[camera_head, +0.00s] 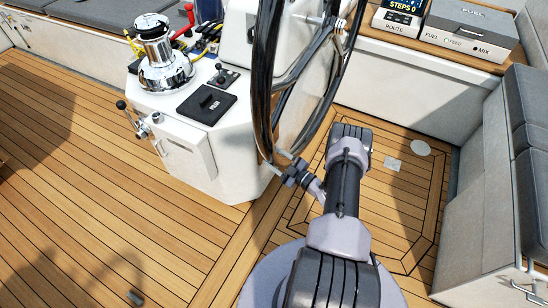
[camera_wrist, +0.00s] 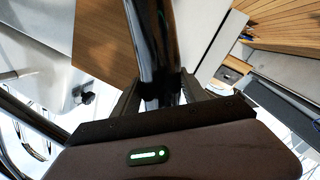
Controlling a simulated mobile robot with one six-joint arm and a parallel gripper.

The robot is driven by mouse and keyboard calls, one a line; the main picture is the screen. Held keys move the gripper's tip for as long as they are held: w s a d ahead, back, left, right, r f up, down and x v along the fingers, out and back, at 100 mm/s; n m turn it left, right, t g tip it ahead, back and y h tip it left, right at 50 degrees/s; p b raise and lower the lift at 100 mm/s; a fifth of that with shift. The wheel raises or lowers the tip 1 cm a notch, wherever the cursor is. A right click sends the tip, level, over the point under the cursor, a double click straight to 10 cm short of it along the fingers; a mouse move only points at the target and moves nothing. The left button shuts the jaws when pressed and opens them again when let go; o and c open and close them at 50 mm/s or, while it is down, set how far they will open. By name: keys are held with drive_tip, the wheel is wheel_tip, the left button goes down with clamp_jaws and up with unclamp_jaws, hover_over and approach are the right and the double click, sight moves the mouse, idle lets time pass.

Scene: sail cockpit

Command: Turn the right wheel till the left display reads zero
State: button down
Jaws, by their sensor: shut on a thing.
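A large steering wheel (camera_head: 262,90) with a dark rim and metal spokes stands upright beside the white console, seen at a steep angle in the head view. My gripper (camera_head: 290,172) is at the wheel's lower rim. In the wrist view, the glossy black rim (camera_wrist: 155,45) runs between the two fingers of my gripper (camera_wrist: 162,92), which is shut on it. The fingers partly hide the rim. I cannot identify a left display.
The white console (camera_head: 235,160) carries a chrome winch (camera_head: 160,60), a black hatch panel (camera_head: 206,103) and a small lever. A grey box (camera_head: 470,30) marked FUEL, FEED and MIX sits on the rear ledge. A cushioned bench (camera_head: 535,110) stands right. Teak deck (camera_head: 100,200) is clear at left.

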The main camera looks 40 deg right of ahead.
sight(270, 74)
drive_tip(key=a+r+m+p, duration=0.1)
drive_tip(key=a+r+p, duration=0.1)
drive_tip(key=r+p, duration=0.4)
drive_tip(key=s+a+r+m+p, duration=0.1)
drive_tip(key=a+r+p, duration=0.1)
drive_tip(key=r+p, duration=0.5)
drive_tip(key=s+a+r+m+g+p, duration=0.1)
drive_tip(key=a+r+p, duration=0.1)
drive_tip(key=r+p, duration=0.4)
drive_tip(key=shift+s+r+m, duration=0.15)
drive_tip(key=shift+r, duration=0.45)
drive_tip(key=shift+s+r+m, duration=0.1)
drive_tip(key=shift+r+m, duration=0.05)
drive_tip(key=shift+r, duration=0.45)
drive_tip(key=r+m+p, duration=0.1)
drive_tip(key=r+p, duration=0.3)
drive_tip(key=r, duration=0.2)
drive_tip(key=r+m+p, duration=0.1)
drive_tip(key=r+p, duration=0.3)
drive_tip(key=r, duration=0.2)
drive_tip(key=r+m+g+p, duration=0.1)
drive_tip(key=r+p, duration=0.3)
drive_tip(key=r, duration=0.2)
drive_tip(key=shift+w+d+y, duration=0.1)
drive_tip(key=shift+d+y, duration=0.15)
drive_tip(key=shift+y, duration=0.05)
drive_tip(key=shift+w+d+r+m+p, duration=0.15)
drive_tip(key=shift+r+m+p, duration=0.2)
drive_tip(key=shift+r, duration=0.25)
